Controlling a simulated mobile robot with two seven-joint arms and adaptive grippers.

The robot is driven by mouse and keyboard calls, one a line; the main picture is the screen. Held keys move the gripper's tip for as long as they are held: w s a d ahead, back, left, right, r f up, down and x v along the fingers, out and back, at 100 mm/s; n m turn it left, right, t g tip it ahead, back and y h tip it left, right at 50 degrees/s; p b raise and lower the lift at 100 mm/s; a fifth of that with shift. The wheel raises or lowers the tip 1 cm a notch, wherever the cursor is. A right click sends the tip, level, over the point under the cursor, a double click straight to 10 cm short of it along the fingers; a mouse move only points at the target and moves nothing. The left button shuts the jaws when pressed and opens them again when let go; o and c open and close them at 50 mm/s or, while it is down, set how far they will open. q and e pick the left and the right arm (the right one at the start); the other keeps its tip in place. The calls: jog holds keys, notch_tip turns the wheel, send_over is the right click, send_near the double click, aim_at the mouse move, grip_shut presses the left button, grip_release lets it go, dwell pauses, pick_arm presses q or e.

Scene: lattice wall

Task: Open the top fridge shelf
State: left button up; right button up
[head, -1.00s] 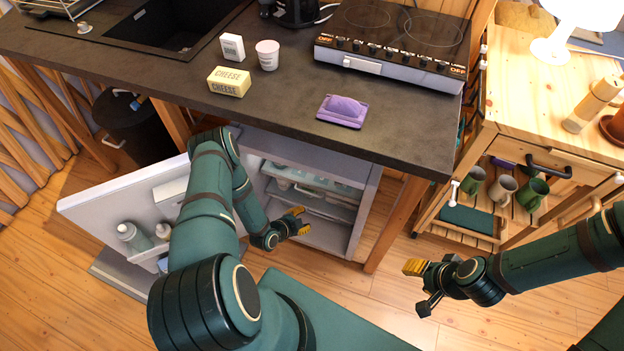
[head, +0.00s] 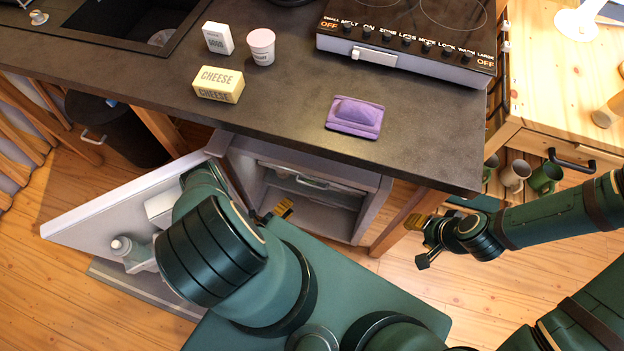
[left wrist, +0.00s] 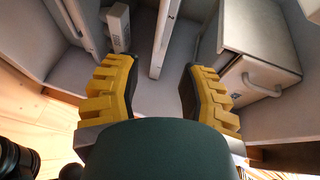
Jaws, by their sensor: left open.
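The small fridge (head: 372,205) stands under the dark counter with its door (head: 105,208) swung open to the left. Inside, near its top, a pale shelf front with a handle (head: 312,182) shows in the head view. My left gripper (head: 283,208) is at the fridge opening, in front of and below that handle, partly hidden by my arm. In the left wrist view the left gripper (left wrist: 158,88) has its yellow fingers apart. A pale box-like front with a handle (left wrist: 264,88) lies to their right. My right gripper (head: 416,222) is right of the fridge, away from it.
A hob (head: 405,45) is at the back right. A wooden cart (head: 550,110) stands right. The open door bounds the left side.

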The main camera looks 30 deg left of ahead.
aim_at(312, 185)
pick_arm(q)
jog(key=b+x, duration=0.3)
jog(key=x, duration=1)
jog(key=shift+w+d, duration=0.15)
jog(key=shift+w, duration=0.1)
grip_shut()
